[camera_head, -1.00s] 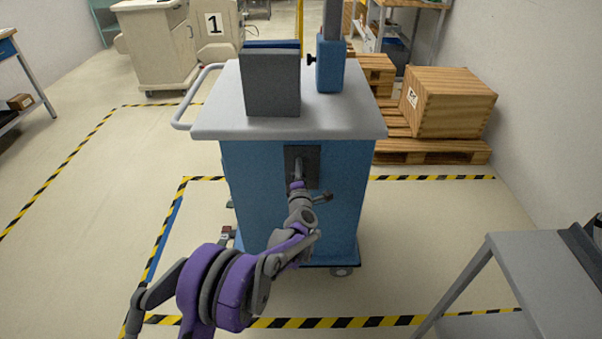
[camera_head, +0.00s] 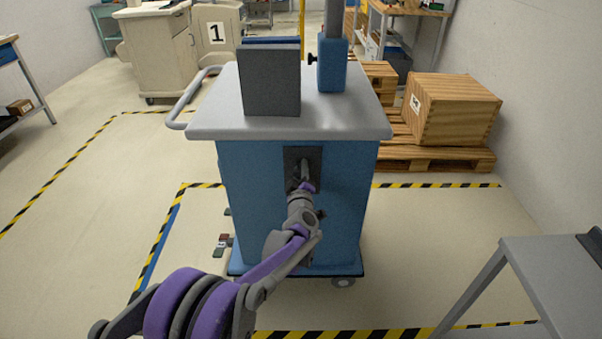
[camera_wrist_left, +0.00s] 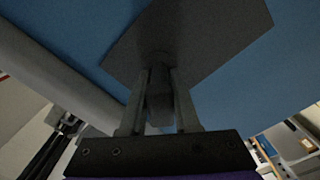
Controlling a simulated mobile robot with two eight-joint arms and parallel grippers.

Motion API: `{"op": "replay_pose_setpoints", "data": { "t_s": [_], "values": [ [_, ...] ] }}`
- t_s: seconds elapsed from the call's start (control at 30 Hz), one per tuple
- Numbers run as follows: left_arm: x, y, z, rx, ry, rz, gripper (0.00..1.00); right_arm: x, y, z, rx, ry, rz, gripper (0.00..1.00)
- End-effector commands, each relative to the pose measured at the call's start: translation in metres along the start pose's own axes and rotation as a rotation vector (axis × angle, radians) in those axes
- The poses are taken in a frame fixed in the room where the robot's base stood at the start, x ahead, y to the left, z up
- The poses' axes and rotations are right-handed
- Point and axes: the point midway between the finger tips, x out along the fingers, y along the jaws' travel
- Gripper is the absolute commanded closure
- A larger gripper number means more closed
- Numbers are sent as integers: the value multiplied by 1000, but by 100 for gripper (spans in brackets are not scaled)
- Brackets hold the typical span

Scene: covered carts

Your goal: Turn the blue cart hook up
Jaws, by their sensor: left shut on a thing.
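The blue cart (camera_head: 340,205) stands in front of me with a light grey top. A dark square plate (camera_head: 291,160) is on its near face, and the grey hook (camera_head: 304,168) sits against it. My left gripper (camera_head: 303,185) reaches the hook from below and in front. The left wrist view shows the dark plate (camera_wrist_left: 215,35) tilted in the picture and the hook (camera_wrist_left: 160,97) between the two fingers of my left gripper (camera_wrist_left: 158,80), which is shut on it. The fingers hide part of the hook, so I cannot tell its exact angle. My right gripper is out of view.
A grey handle (camera_head: 186,105) sticks out at the cart's left. A grey table (camera_head: 560,275) stands at front right. Wooden pallets with a crate (camera_head: 455,110) are at back right. Yellow-black tape marks the floor, which is clear at left.

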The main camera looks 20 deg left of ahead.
Motion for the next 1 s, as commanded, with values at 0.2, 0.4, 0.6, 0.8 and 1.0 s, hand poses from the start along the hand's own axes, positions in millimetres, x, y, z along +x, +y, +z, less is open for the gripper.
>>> {"op": "replay_pose_setpoints", "data": {
  "t_s": [0.2,0.4,0.6,0.8,1.0],
  "values": [
    [0,-1,2,206,-1,0,100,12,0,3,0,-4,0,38],
    [0,1,2,396,-1,0,100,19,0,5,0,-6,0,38],
    [0,2,2,576,-1,0,100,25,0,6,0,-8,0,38],
    [0,3,2,725,0,0,100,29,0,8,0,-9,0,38],
    [0,4,2,829,0,0,100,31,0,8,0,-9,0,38]
  ]
}}
